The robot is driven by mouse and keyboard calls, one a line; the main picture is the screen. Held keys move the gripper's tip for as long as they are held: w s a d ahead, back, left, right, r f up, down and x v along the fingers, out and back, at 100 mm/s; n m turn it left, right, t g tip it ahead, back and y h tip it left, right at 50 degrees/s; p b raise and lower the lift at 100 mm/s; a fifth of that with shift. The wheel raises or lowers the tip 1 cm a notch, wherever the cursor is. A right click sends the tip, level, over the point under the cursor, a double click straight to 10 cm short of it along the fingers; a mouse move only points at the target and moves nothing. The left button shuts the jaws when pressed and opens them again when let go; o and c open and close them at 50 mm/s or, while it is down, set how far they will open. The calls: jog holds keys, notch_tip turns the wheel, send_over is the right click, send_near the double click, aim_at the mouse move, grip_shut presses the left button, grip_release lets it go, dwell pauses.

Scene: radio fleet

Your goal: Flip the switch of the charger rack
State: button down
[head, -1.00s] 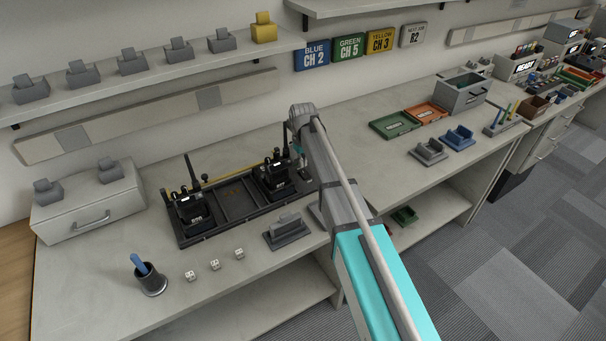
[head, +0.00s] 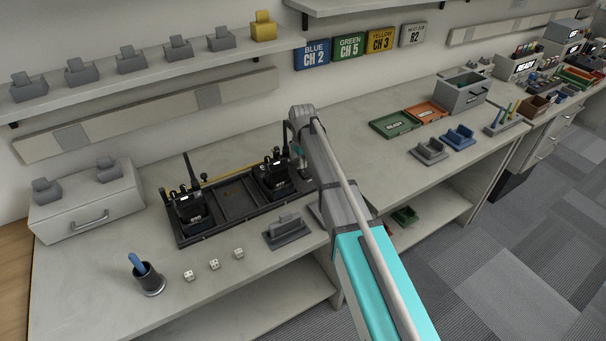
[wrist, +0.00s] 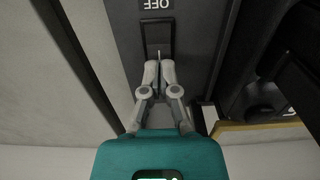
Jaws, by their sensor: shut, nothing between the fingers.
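The charger rack (head: 238,200) is a dark tray on the bench with a radio (head: 190,208) at its left and another radio (head: 275,175) towards its right. In the wrist view, a dark rack panel carries an OFF label (wrist: 155,4) and a black switch (wrist: 157,32) in a rectangular recess. My gripper (wrist: 159,64) is shut and empty. Its fingertips are at the near end of the switch; I cannot tell whether they touch it. In the head view my arm covers the switch and most of the gripper.
A grey holder (head: 287,229), small white dice (head: 214,264) and a dark cup (head: 151,281) stand in front of the rack. A drawer box (head: 88,205) is at left. Green (head: 397,124) and orange (head: 427,113) trays lie to the right.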

aim_at(303, 171)
jog(key=shift+f+b, duration=0.95)
dwell(0.9)
jog(key=shift+r+p, duration=3.55)
jog(key=s+d+m, duration=0.6)
jog(key=s+d, duration=1.6)
jog(key=s, duration=0.3)
jog(key=shift+s+d+m, duration=0.2)
jog(key=shift+s+m, duration=0.2)
